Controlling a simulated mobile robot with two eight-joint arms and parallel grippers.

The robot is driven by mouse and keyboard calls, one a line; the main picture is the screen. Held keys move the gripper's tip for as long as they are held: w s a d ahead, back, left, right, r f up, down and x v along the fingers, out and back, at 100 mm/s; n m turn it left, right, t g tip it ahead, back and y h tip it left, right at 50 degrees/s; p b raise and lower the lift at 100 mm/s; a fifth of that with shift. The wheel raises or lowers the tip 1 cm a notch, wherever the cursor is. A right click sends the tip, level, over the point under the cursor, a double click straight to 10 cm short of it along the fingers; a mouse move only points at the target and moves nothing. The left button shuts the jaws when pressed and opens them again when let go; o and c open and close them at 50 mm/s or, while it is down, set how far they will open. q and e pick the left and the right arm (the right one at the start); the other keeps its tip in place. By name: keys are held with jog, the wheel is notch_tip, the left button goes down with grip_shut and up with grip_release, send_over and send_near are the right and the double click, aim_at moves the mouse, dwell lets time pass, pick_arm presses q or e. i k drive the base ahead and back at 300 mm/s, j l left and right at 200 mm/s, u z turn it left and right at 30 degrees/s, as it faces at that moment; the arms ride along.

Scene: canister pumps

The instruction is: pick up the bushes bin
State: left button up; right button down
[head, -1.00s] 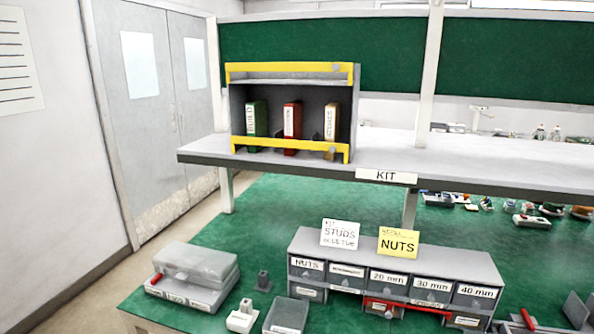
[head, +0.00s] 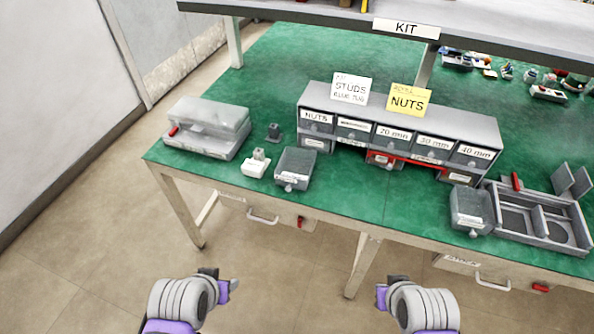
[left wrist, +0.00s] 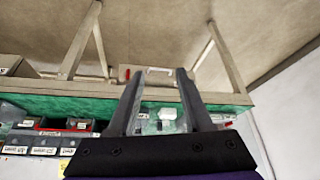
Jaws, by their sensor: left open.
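Two small grey bins stand out on the green bench in the head view: a left bin (head: 295,169) near the front edge and a right bin (head: 470,209) beside a divided tray. Their front labels are too small to read, so I cannot tell which is the bushes bin. My left gripper (head: 231,287) is low in front of the bench, apart from both bins. In the left wrist view it is open and empty (left wrist: 157,78), with the bench beyond. My right gripper (head: 382,297) is also low in front of the bench; its jaw opening does not show clearly.
A grey drawer rack (head: 460,118) with labelled drawers and two signs stands mid-bench. A lidded case (head: 208,127), a white block (head: 255,167) and a dark block (head: 273,133) lie left. A divided tray (head: 545,222) is at right. The KIT shelf (head: 300,14) overhangs behind.

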aim_at(295, 169)
jog(key=i+l+z, duration=0.2)
jog(key=i, duration=0.2)
jog(key=i+z, duration=0.2)
jog(key=i, duration=0.2)
